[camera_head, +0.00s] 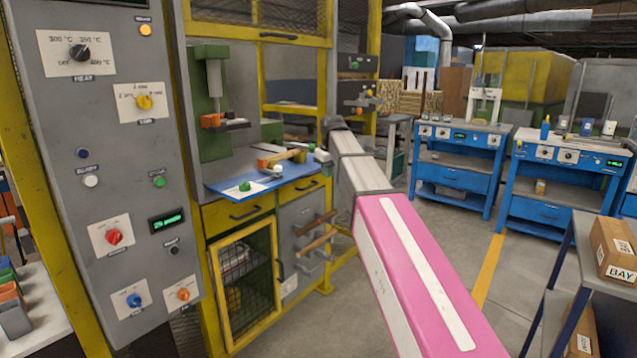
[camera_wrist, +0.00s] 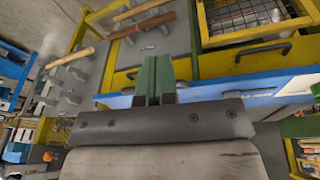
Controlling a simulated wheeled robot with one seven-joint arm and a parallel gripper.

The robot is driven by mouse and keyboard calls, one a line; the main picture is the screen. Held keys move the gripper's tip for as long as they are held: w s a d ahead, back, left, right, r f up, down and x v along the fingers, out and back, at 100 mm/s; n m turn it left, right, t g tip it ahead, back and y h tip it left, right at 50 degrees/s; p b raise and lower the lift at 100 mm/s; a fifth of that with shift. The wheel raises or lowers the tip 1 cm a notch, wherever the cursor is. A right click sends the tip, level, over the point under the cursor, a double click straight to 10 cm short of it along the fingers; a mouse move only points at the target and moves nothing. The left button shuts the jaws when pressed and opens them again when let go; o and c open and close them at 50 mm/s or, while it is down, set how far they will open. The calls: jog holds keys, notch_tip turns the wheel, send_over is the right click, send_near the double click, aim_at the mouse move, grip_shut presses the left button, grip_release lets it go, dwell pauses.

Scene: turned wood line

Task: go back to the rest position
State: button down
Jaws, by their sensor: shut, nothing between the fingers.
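My gripper (camera_wrist: 153,78) shows in the wrist view as two green fingers pressed together, with nothing between them. It is in front of the yellow and grey workbench, by the edge of its blue top board (camera_head: 245,184). In the head view my pink and grey arm reaches from the bottom right toward this bench, and the fingers are hard to make out. The wrist view looks at the bench front with the picture turned over. Turned wooden handles (camera_head: 318,230) stick out from the grey panel, and they also show in the wrist view (camera_wrist: 140,25).
A grey control panel (camera_head: 110,200) with knobs stands close at the left. A press (camera_head: 213,95) stands on the bench. Blue benches (camera_head: 455,160) stand at the back right. A shelf with a cardboard box (camera_head: 612,250) is at the right. Open floor lies between.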

jog(key=s+d+f+m+g, duration=0.15)
jog(key=s+d+f, duration=0.3)
jog(key=f, duration=0.65)
jog(key=s+d+f+m+t, duration=0.15)
jog(key=s+d+f, duration=0.35)
jog(key=f, duration=0.6)
jog(key=s+d+f+m+g, duration=0.1)
jog(key=s+d+f+m, duration=0.1)
jog(key=s+f, duration=0.6)
jog(key=s+d+f+m+g, duration=0.1)
jog(key=s+d+f, duration=0.3)
jog(key=s+f, duration=0.4)
jog(key=shift+s+d+f+m+g+h, duration=0.15)
jog(key=shift+s+f+m+g+h, duration=0.2)
jog(key=shift+s+m, duration=0.75)
